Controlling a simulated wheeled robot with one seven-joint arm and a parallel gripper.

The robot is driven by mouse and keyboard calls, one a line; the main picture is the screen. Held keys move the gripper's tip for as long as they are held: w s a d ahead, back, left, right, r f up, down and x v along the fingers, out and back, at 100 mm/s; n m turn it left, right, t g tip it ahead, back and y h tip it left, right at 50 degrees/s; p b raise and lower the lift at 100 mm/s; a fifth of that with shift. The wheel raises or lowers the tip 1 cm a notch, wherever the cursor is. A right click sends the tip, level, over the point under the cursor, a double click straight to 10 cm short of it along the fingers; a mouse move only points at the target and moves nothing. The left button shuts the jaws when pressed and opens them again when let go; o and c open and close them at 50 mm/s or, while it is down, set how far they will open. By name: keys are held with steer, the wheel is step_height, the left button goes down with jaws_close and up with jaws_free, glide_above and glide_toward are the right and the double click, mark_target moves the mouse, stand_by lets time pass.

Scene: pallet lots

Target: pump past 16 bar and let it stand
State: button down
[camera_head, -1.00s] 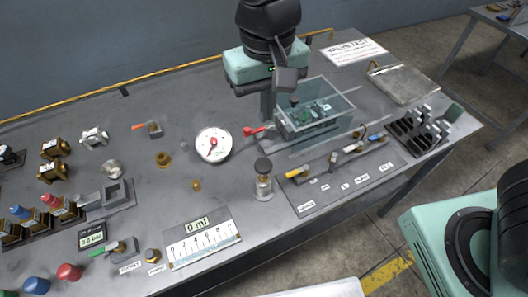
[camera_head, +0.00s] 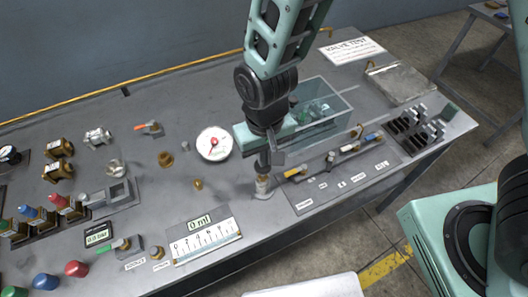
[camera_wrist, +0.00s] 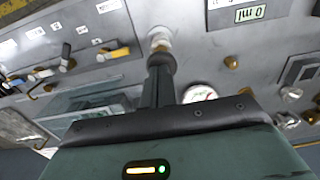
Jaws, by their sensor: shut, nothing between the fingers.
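The small pump (camera_head: 263,186) with a pale body stands near the bench's front edge. My gripper (camera_head: 265,171) is shut and upright right above it, hiding its dark knob in the head view. In the wrist view the pump (camera_wrist: 160,40) is just beyond my gripper's tip (camera_wrist: 160,62); I cannot tell whether they touch. The round white gauge (camera_head: 214,143) with a red centre lies left of my gripper. Its needle is too small to read. A small digital display (camera_head: 98,235) is at front left, its digits hard to read.
A clear box (camera_head: 328,108) stands behind my gripper. A labelled panel with valves (camera_head: 340,172) lies to the right, a scale marked 0 ml (camera_head: 204,241) to the front left. Brass fittings and coloured knobs fill the left side.

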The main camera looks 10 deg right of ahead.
stand_by(0.3)
step_height(320, 180, down, 4)
steer(key=shift+r+b, duration=0.1)
steer(key=shift+b, duration=1.15)
steer(key=shift+s, duration=0.1)
steer(key=shift+d, duration=0.1)
